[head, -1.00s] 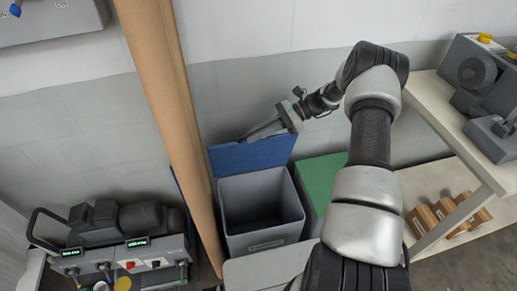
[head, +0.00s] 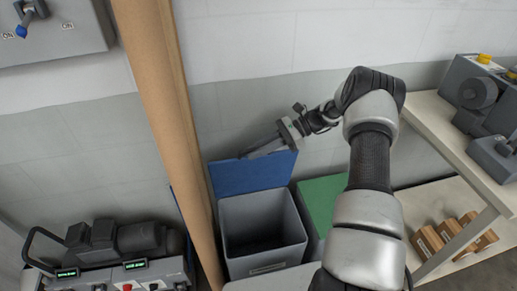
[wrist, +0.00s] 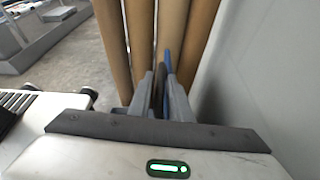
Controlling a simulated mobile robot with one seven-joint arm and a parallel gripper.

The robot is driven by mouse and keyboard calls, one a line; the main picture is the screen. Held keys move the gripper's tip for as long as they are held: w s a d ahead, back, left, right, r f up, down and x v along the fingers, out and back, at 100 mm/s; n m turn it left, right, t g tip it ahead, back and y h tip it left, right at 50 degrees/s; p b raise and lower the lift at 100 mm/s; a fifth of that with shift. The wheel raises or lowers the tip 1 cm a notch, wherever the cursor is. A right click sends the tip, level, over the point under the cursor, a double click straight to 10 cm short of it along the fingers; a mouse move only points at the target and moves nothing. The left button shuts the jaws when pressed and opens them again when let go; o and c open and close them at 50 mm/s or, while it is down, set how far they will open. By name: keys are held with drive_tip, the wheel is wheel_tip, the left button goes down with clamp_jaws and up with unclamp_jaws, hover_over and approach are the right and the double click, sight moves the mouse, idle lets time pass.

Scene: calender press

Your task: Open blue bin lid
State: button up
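The grey bin (head: 262,238) stands against the wall with its mouth uncovered. Its blue lid (head: 252,175) is raised, standing up at the back of the bin. My gripper (head: 262,148) is at the lid's top edge, reaching in from the right along the wall. In the wrist view, my gripper's fingers (wrist: 160,95) are close together, and a thin blue strip, the lid seen edge-on (wrist: 168,62), shows at their tips. I cannot tell whether the lid's edge lies between the fingers or beside them.
A tall brown post (head: 172,120) stands just left of the bin. A green-lidded bin (head: 318,200) is on the right, partly behind my arm. A shelf (head: 440,125) with grey machines and cardboard boxes (head: 450,235) is farther right. A machine (head: 115,245) sits at lower left.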

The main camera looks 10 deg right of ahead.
drive_tip(key=s+v, duration=0.1)
drive_tip(key=v, duration=1.6)
drive_tip(key=shift+w+d, duration=0.25)
drive_tip(key=shift+w, duration=0.2)
drive_tip(key=s+a+r+n+h, duration=0.3)
drive_tip(key=a+r+n+h, duration=0.1)
drive_tip(key=a+r, duration=0.4)
drive_tip(key=s+a+r+n+h, duration=0.3)
drive_tip(key=a+r+h, duration=0.15)
drive_tip(key=r, duration=0.55)
drive_tip(key=s+a+r+n+t+h, duration=0.1)
drive_tip(key=s+a+r+n, duration=0.15)
drive_tip(key=s, duration=0.35)
drive_tip(key=s+a+r+n+t+h, duration=0.1)
drive_tip(key=s+a+r+n+h, duration=0.15)
drive_tip(key=s, duration=0.25)
drive_tip(key=s+f+n+t+h, duration=0.2)
drive_tip(key=s+n+t, duration=0.35)
drive_tip(key=s, duration=0.75)
wheel_tip(320, 180, up, 15)
drive_tip(key=n+g+p, duration=0.1)
drive_tip(key=p, duration=1.5)
drive_tip(key=shift+s+d+r, duration=0.15)
drive_tip(key=shift+d+r, duration=0.1)
drive_tip(key=shift+d, duration=0.05)
